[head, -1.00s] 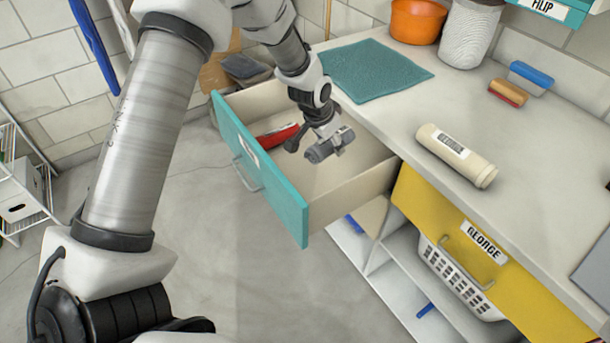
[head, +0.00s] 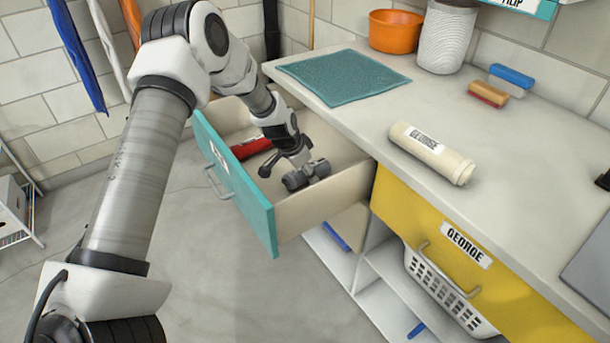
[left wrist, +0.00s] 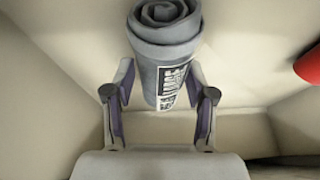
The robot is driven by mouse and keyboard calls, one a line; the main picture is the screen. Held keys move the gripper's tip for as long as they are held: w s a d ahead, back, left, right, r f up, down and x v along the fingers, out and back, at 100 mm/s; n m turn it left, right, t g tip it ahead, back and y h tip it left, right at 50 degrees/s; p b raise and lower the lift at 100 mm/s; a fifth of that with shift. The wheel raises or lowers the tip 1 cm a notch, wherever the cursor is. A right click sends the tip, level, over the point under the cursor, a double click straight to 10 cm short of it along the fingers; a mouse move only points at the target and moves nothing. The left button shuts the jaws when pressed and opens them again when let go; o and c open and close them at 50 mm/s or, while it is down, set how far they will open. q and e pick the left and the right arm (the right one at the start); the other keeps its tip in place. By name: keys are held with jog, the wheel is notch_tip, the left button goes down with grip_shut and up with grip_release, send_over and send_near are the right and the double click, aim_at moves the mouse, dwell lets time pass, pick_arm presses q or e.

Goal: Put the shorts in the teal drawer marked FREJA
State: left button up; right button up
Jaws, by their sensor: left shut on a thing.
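The shorts (head: 306,175) are a grey cloth roll with a printed label. In the left wrist view the roll (left wrist: 168,55) sits between the two fingers. My left gripper (head: 287,168) is shut on it and holds it inside the open teal drawer (head: 235,190), low between its walls. I cannot tell whether the roll touches the drawer floor. The drawer front has a white label, too slanted and partly hidden to read. My right gripper is not in view.
A red item (head: 251,148) lies in the drawer. The yellow drawer marked GEORGE (head: 490,275) is closed. The countertop (head: 370,110) holds a teal cloth (head: 343,77), an orange pot (head: 394,30), a cream roll labelled GEORGE (head: 432,153) and brushes (head: 488,94).

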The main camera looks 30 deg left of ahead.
pick_arm(q)
jog(key=shift+a+f, duration=0.1)
jog(key=shift+f, duration=0.15)
jog(key=shift+f, duration=0.15)
jog(key=o, duration=1.4)
jog(key=p+v, duration=0.6)
jog(key=v, duration=0.6)
